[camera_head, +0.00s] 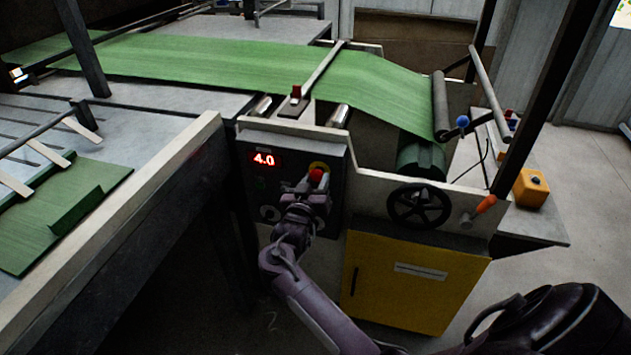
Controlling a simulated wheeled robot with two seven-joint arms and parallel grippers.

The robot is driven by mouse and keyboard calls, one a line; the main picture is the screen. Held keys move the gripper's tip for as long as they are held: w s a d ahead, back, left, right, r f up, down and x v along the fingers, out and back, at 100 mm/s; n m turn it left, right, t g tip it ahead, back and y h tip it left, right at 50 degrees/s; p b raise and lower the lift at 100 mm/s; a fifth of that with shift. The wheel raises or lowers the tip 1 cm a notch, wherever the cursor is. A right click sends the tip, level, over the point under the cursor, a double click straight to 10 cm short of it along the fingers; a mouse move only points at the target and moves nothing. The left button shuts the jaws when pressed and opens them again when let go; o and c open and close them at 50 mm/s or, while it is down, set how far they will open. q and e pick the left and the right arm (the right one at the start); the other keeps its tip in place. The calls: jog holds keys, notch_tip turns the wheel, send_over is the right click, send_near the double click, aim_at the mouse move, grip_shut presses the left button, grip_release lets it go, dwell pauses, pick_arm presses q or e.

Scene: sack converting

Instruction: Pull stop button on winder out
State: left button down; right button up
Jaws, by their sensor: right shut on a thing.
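The stop button (316,175) is a red knob with a yellow surround on the dark control panel (255,188) of the winder. My right gripper (312,184) is at the panel, shut on the stop button. The fingers and wrist hide the lower part of the button, so how far it stands out cannot be told. The panel's red display (264,160) reads 4.0. My left gripper is not in view.
A black handwheel (419,207) and an orange-handled lever (486,204) are right of the panel. A yellow cabinet door (410,280) is below. Green sheet (200,58) runs over the rollers above. A table rail (120,225) stands close on the left.

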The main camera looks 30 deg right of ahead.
grip_shut()
jog(key=shift+s+a+p, duration=0.3)
jog(key=shift+a+p, duration=0.1)
jog(key=shift+p, duration=0.15)
jog(key=shift+f, duration=0.15)
jog(key=o, duration=0.7)
grip_release()
jog(key=shift+c, duration=0.2)
jog(key=o, duration=0.4)
